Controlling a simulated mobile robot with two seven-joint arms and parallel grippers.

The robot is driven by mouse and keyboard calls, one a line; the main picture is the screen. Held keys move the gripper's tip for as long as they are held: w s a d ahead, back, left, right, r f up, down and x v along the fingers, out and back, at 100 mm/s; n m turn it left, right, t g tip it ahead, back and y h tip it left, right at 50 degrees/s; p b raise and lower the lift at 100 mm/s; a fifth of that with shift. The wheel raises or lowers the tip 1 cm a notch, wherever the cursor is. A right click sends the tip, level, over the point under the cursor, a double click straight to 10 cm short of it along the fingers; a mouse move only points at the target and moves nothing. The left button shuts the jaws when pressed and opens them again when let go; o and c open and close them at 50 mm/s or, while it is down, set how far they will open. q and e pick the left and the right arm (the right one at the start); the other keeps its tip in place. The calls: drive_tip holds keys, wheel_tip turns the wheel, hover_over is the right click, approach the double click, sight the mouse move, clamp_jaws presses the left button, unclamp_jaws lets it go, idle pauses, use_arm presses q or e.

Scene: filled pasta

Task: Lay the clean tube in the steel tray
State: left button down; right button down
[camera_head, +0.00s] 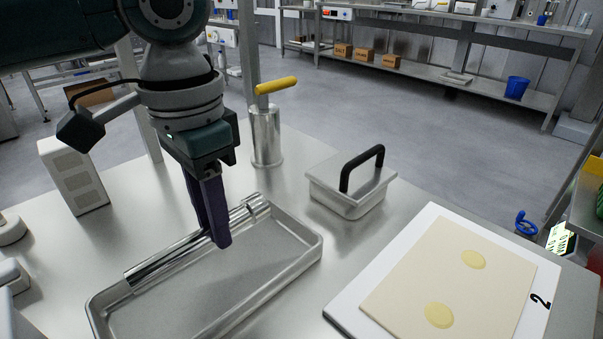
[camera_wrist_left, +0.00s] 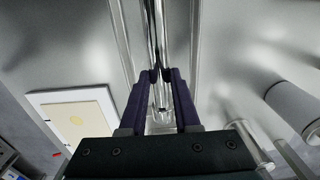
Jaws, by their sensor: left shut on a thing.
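A shiny steel tube (camera_head: 165,263) lies lengthwise along the back-left long side of the steel tray (camera_head: 300,264). My left gripper (camera_head: 221,238), with dark purple fingers, points down and is shut on the tube towards its far end. In the left wrist view the tube (camera_wrist_left: 162,98) runs between the fingertips of the left gripper (camera_wrist_left: 161,78). I cannot tell whether the tube touches the tray floor or hangs just above it. The tray's middle is bare. My right gripper is not in view.
A steel cylinder with a yellow handle (camera_head: 264,135) stands behind the tray. A lidded steel box with a black handle (camera_head: 345,190) stands to its right. A white board (camera_head: 430,220) bears a dough sheet with two yellow rounds. A grey-white box (camera_head: 72,176) stands at left.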

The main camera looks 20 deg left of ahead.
use_arm(q)
wheel_tip(320, 180, down, 4)
drive_tip(key=shift+r+b, duration=0.1)
drive_tip(key=shift+b, duration=0.5)
drive_tip(key=shift+f, duration=0.2)
drive_tip(key=shift+f, duration=0.5)
drive_tip(key=c, duration=0.6)
unclamp_jaws()
